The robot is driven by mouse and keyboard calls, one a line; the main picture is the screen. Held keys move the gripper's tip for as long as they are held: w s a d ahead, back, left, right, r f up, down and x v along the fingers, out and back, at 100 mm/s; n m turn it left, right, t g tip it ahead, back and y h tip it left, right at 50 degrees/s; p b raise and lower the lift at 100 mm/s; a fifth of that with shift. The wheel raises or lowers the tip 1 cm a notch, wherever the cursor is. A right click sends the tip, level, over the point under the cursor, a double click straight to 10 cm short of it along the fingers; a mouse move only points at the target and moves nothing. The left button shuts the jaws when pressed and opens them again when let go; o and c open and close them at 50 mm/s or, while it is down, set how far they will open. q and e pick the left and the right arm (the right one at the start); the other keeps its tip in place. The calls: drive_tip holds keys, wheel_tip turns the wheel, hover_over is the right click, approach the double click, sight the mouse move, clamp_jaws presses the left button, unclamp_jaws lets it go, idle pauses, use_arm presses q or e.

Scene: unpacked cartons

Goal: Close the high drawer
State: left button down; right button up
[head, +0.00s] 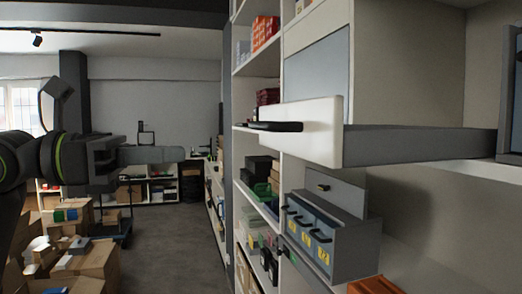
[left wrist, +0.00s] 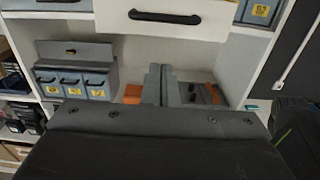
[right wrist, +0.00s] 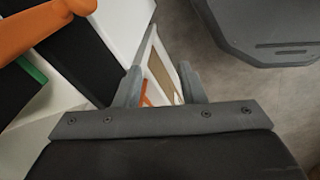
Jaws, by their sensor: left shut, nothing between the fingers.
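The high drawer (head: 310,135) stands pulled out of the white shelf unit, with a white front, a black handle (head: 275,126) and a long dark grey side. In the left wrist view the drawer front (left wrist: 205,30) and its handle (left wrist: 165,17) are at the top. My left gripper (head: 182,155) is shut and empty, out to the left of the drawer front and apart from it. Its closed fingers (left wrist: 161,70) point toward the shelf below the drawer in the left wrist view. My right gripper (right wrist: 158,68) is open, with no drawer clearly visible near it.
A grey organiser (head: 345,235) with small yellow-labelled drawers sits below the high drawer. An orange object (head: 375,285) lies beside it. Shelves with boxes (head: 262,170) run along the left of the unit. Cartons (head: 90,258) stand at the lower left; the floor between is clear.

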sight(283, 150)
use_arm(q)
drive_tip(key=p+x, duration=0.3)
drive_tip(key=x, duration=1.1)
